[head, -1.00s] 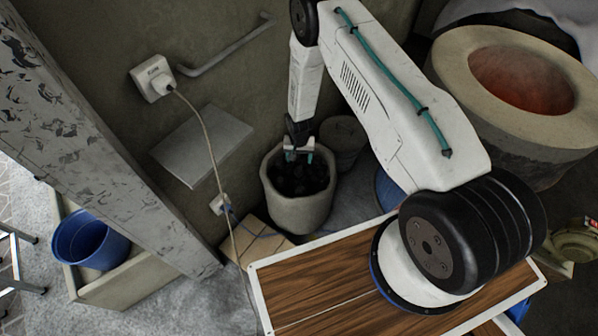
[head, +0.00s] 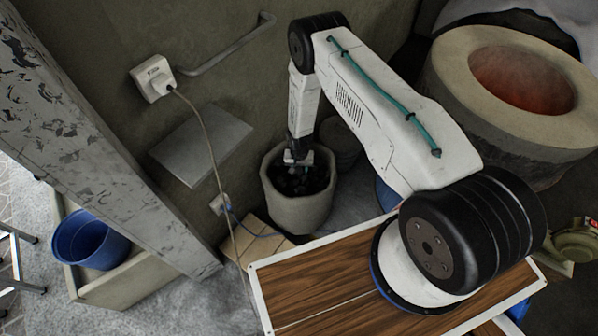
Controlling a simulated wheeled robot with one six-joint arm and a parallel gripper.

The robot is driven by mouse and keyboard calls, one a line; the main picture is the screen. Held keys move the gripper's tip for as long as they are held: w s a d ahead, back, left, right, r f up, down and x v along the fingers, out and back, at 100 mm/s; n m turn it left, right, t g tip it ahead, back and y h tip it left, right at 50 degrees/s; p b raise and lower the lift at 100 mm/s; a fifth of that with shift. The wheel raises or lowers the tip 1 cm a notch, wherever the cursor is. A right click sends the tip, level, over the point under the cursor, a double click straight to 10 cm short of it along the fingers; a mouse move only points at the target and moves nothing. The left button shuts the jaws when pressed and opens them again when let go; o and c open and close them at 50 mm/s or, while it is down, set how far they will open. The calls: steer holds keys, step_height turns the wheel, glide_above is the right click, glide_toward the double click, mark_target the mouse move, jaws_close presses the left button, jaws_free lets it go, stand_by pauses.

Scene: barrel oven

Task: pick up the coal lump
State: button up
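Dark coal lumps (head: 291,184) lie inside a pale round pot (head: 301,214) on the floor near the wall. Single lumps are hard to tell apart. My gripper (head: 297,168) points down into the mouth of the pot, with its pale body at the rim level and its fingers low among the coal. The fingertips are too small and dark to show whether they are open or hold a lump.
A barrel oven (head: 450,75) with a glowing red mouth stands at the right. A grey shelf (head: 201,143), a socket with a hanging cable (head: 153,79) and a metal rail (head: 228,50) are on the wall. A blue bucket (head: 90,241) stands at the left.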

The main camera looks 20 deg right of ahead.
mark_target(299, 169)
steer(key=shift+r, duration=0.15)
step_height(299, 169, up, 10)
steer(key=shift+f, duration=0.1)
stand_by(0.6)
